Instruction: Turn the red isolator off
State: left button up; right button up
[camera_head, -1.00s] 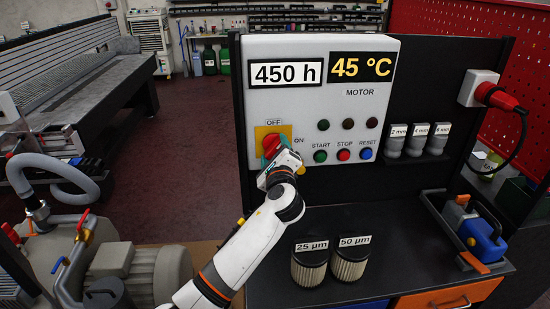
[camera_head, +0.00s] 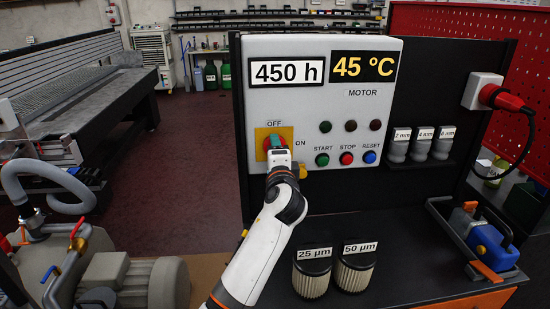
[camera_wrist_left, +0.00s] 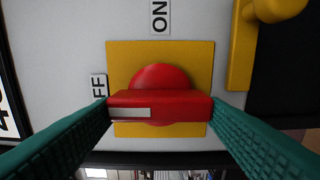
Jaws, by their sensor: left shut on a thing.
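The red isolator knob (camera_wrist_left: 160,76) sits on a yellow plate (camera_wrist_left: 130,55) on the white control panel (camera_head: 225,110). In the head view, most of the knob is hidden behind my left gripper (camera_head: 276,143). In the left wrist view, my left gripper (camera_wrist_left: 160,107) has its green fingers shut on the two ends of the red handle bar. The bar lies level in that view, its white mark at the end beside the partly hidden OFF label (camera_wrist_left: 99,87). The ON label (camera_wrist_left: 160,16) is above, off the bar's line. My right gripper is not in view.
START (camera_head: 322,159), STOP (camera_head: 347,158) and RESET (camera_head: 370,156) buttons lie right of the isolator. A yellow part (camera_wrist_left: 277,10) juts out near it. Two filters (camera_head: 311,275) stand on the black bench below. A blue and grey device (camera_head: 490,245) is at right.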

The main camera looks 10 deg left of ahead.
pick_arm(q)
jog(key=shift+f, duration=0.1)
dwell(0.4)
jog(key=o, duration=1)
jog(key=shift+b+v, duration=1.35)
jog(key=shift+v, duration=4.7)
